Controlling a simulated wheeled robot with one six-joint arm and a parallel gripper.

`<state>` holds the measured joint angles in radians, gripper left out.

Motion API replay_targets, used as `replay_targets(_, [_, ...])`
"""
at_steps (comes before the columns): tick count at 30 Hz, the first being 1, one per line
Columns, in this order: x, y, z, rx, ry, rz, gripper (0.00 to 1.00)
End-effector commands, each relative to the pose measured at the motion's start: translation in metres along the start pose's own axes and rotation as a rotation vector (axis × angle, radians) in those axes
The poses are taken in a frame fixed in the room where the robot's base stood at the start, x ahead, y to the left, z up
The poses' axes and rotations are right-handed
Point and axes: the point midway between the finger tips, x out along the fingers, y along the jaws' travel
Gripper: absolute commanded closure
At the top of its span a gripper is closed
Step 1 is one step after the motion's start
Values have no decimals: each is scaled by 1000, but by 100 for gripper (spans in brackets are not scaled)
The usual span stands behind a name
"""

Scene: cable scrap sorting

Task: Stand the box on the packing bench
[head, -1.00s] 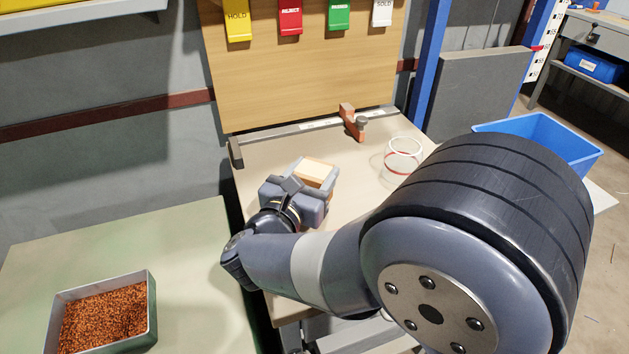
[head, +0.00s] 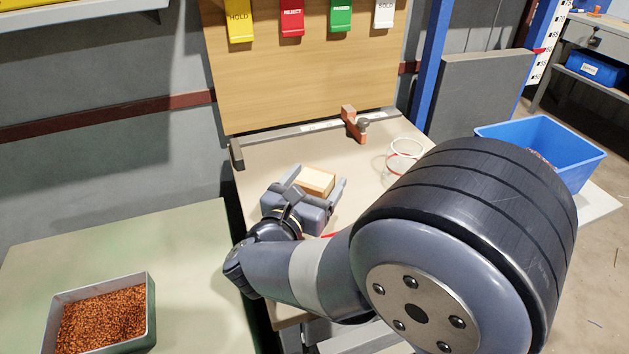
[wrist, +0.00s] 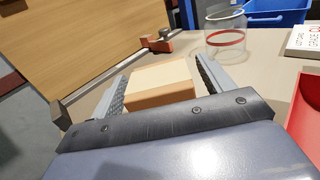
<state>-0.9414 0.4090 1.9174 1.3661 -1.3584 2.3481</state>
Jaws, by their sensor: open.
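The lower part of the box is hidden behind my gripper's body.
A clear jar with a red band (head: 405,153) stands right of the box. A rail with an orange stop (head: 353,124) runs along the back. A blue bin (head: 545,145) is at the right. A tray of copper granules (head: 103,315) is at the left.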

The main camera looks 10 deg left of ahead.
Motion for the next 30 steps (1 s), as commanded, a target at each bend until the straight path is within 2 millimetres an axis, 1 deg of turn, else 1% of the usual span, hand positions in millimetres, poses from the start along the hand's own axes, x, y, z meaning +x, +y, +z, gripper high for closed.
replay_targets(6, [0,0,6,0,0,0,24])
replay_targets(11, [-26,1,3,0,0,6,24])
replay_targets(21, [-86,1,3,0,0,6,24])
replay_targets(25, [-104,1,3,0,-1,5,24])
replay_targets(30, [-117,0,3,0,-1,1,24])
